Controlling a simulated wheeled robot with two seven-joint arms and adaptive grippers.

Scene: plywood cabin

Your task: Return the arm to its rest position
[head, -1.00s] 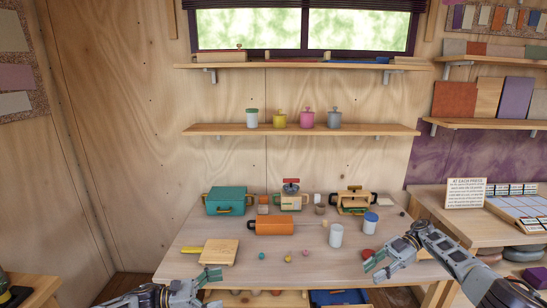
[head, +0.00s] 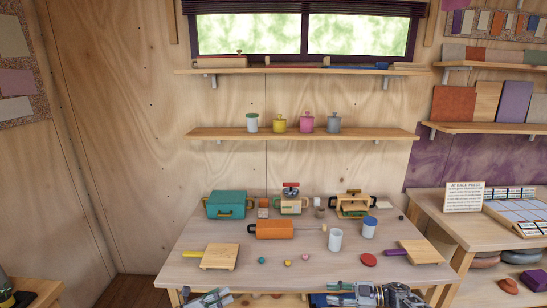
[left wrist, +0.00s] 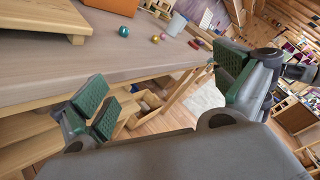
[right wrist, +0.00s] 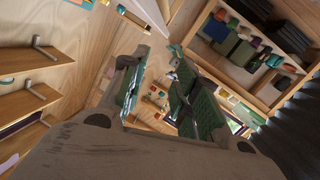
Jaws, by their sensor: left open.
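My left gripper (head: 214,300) shows only in part at the bottom edge of the head view, in front of the table (head: 200,272) and below its top. In the left wrist view its two green-padded fingers (left wrist: 165,95) are wide apart with nothing between them. My right gripper (head: 343,294) is at the bottom edge of the head view, at the table's front and pointing left. In the right wrist view its fingers (right wrist: 158,95) stand apart with a narrow empty gap. Most of both arms is out of the head view.
The table holds a teal box (head: 229,204), an orange cylinder (head: 275,230), two light jars, several small balls, a yellow-handled board (head: 219,257) and a purple-handled board (head: 422,252). A side bench (head: 450,226) stands to the right. Shelves hang on the wall.

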